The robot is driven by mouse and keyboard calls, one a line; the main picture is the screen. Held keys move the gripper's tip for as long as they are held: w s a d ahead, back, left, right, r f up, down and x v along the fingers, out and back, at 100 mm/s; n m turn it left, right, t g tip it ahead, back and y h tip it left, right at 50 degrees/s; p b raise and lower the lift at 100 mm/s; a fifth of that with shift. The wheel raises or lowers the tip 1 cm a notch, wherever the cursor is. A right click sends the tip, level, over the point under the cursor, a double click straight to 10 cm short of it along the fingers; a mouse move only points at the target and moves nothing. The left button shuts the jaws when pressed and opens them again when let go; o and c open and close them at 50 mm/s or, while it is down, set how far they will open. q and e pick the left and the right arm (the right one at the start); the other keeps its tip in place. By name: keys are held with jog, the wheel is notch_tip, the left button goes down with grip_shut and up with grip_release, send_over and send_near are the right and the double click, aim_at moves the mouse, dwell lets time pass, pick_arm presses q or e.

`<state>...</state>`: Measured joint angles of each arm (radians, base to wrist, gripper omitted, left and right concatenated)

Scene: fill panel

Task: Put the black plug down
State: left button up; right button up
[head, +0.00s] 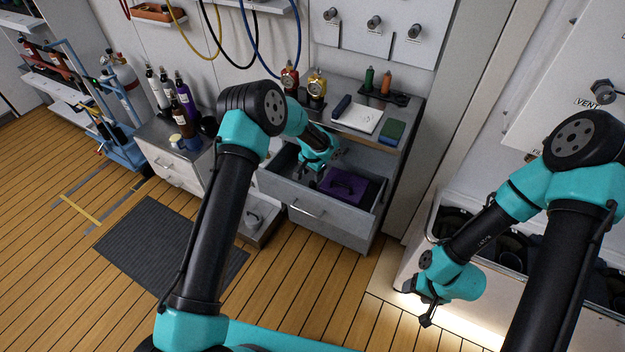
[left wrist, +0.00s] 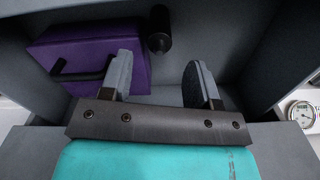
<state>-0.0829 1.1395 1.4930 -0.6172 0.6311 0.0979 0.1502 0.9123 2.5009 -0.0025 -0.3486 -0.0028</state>
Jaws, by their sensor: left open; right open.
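The black plug (left wrist: 159,32) is a short dark cylinder in the open drawer (head: 318,217), beside a purple block (left wrist: 95,58) with a black handle. In the left wrist view it lies just past my left fingertips, between their lines, with no finger seen closed on it. My left gripper (left wrist: 158,75) is open and empty. In the head view my left gripper (head: 318,170) is over the drawer, left of the purple block (head: 343,186); I cannot make out the plug there. My right gripper (head: 428,317) is open and empty, low at the right.
Bottles (head: 185,97) stand on the left cabinet. A white bench with dark round openings (head: 455,222) is at the right. The drawer walls are close around my left gripper.

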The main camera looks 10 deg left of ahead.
pick_arm(q)
notch_tip(320, 180, up, 8)
jog(key=shift+f, duration=0.15)
dwell(0.6)
